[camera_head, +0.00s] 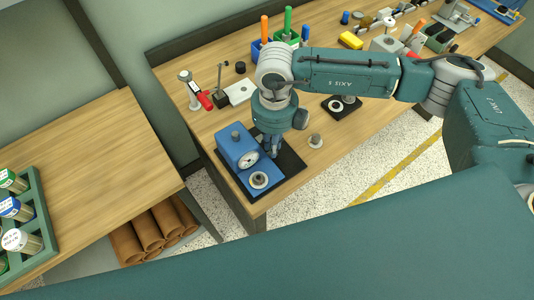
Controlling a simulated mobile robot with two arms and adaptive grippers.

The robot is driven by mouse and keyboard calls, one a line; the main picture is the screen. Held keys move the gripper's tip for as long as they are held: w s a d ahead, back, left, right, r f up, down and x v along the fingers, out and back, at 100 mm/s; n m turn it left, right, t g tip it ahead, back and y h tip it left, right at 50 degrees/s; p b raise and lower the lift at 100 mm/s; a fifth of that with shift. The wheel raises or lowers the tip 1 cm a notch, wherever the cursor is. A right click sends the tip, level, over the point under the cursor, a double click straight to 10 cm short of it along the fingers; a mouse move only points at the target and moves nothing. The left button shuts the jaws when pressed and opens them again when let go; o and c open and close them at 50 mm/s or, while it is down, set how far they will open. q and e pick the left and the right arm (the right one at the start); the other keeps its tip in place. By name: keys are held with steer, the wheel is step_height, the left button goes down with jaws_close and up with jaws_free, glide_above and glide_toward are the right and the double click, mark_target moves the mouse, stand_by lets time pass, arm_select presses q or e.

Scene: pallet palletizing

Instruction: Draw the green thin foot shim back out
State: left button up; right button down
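My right gripper (271,148) points down beside the blue gauge instrument (236,146), over the black base plate (290,163) at the near corner of the workbench. Its fingers are small and partly dark against the plate, so I cannot tell whether they are open or shut. The instrument has a round white dial and a knob on top. A ring-shaped part (259,180) sits on the blue foot in front of it. I cannot make out a green thin foot shim; it may be hidden by the gripper or instrument. My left gripper is not in view.
A small metal knob (315,140) stands right of the plate. Behind are a white block (240,92), a red-handled tool (205,101) and bins with orange and green handles (288,20). A jar rack (40,215) stands at left; the left table's middle is clear.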

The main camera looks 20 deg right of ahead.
steer(key=shift+w+d+b, duration=0.2)
steer(key=shift+d, duration=0.3)
steer(key=shift+w+d+b, duration=0.15)
steer(key=shift+d+b, duration=0.05)
steer(key=shift+d, duration=0.25)
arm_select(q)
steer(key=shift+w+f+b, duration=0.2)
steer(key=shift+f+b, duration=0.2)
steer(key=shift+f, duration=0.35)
arm_select(e)
steer(key=shift+w+d, duration=0.2)
steer(key=shift+d, duration=0.3)
steer(key=shift+w+d, duration=0.2)
steer(key=shift+d, duration=0.25)
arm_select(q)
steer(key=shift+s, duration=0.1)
arm_select(e)
steer(key=c, duration=1.7)
jaws_free()
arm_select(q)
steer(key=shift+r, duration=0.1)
arm_select(e)
steer(key=shift+o, duration=0.2)
steer(key=shift+r, duration=0.15)
steer(key=shift+r+p, duration=1.25)
steer(key=shift+r, duration=1.1)
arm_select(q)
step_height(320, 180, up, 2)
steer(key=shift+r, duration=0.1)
